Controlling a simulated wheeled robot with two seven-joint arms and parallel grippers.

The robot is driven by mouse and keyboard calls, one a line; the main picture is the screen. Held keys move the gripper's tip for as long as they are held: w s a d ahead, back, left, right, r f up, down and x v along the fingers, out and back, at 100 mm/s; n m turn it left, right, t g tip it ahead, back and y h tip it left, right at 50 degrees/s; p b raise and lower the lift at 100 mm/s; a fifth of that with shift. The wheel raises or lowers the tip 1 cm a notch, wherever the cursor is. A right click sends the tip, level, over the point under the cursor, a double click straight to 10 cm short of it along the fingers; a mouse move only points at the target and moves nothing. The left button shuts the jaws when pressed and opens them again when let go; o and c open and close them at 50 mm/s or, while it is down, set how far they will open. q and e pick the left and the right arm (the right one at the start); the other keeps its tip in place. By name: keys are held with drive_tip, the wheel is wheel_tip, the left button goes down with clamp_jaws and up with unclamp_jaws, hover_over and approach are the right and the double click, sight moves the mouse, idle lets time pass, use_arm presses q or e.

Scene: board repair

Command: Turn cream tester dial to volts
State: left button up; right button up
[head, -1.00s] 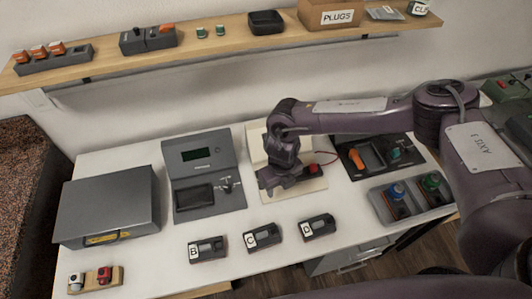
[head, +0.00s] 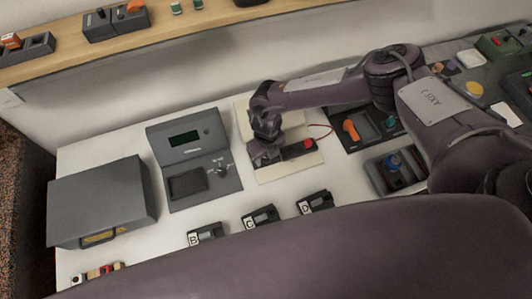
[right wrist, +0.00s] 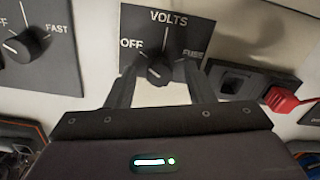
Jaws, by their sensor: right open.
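The cream tester (head: 291,170) is a pale panel on the white bench in the head view, largely covered by my right gripper (head: 264,158). In the right wrist view its dial (right wrist: 158,73) is a dark knob on a black plate (right wrist: 182,22) marked OFF, VOLTS and FUSE. The knob's white mark appears to point up and left, toward OFF. My right gripper (right wrist: 160,82) is open, with one finger on each side of the dial; whether they touch it I cannot tell. My left gripper is out of view.
A red part (head: 299,148) with a red wire sits on the tester's right side. A grey tester (head: 195,147) with its own dial stands to the left, a dark panel with an orange handle (head: 350,129) to the right. Small units B, C and D (head: 314,202) lie in front.

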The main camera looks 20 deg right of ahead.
drive_tip(key=c, duration=1)
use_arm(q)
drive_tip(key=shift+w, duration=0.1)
use_arm(e)
drive_tip(key=shift+m, duration=0.3)
drive_tip(key=m, duration=0.2)
drive_tip(key=shift+m+b, duration=0.3)
drive_tip(key=m, duration=0.2)
drive_tip(key=shift+m, duration=0.3)
use_arm(q)
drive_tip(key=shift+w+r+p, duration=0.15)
drive_tip(key=shift+p, duration=0.25)
use_arm(e)
drive_tip(key=m, duration=0.5)
drive_tip(key=shift+m, duration=0.4)
